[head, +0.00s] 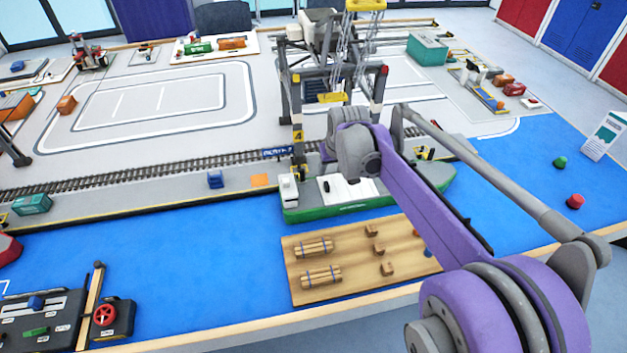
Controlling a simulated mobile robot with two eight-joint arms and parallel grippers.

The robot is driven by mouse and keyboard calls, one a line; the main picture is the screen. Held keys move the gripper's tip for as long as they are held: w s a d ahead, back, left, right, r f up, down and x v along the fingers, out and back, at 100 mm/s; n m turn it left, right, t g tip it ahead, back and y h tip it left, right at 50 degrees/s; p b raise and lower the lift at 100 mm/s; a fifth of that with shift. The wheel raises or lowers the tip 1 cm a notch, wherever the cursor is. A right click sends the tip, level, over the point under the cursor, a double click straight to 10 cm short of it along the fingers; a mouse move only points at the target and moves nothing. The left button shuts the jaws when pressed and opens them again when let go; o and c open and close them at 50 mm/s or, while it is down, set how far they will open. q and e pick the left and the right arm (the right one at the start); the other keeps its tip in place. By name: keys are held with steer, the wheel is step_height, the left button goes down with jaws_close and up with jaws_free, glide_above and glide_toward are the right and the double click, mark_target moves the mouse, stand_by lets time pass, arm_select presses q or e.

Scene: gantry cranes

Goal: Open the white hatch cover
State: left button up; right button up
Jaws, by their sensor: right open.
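A green model ship (330,210) floats on the blue water surface beside the quay. The white hatch cover (338,193) lies on its deck, and part of it is hidden by my right arm. My right gripper (352,180) is at the end of the purple and grey arm, pointing down just over the white cover. Its fingers are small and mostly hidden behind the wrist; it is open, and I cannot tell whether it touches the cover. My left gripper is not in view.
A gantry crane (297,135) with a yellow hook block stands right behind the ship. A wooden board (345,283) with log bundles and blocks lies in front. A control box (110,315) is at the lower left. Red (575,201) and green (560,162) buoys are right.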

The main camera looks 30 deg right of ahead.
mark_target(327, 184)
steer(key=x, duration=1)
steer(key=shift+d+f+b, duration=0.1)
steer(key=shift+f+b, duration=0.05)
steer(key=shift+b, duration=0.25)
jaws_close()
stand_by(0.9)
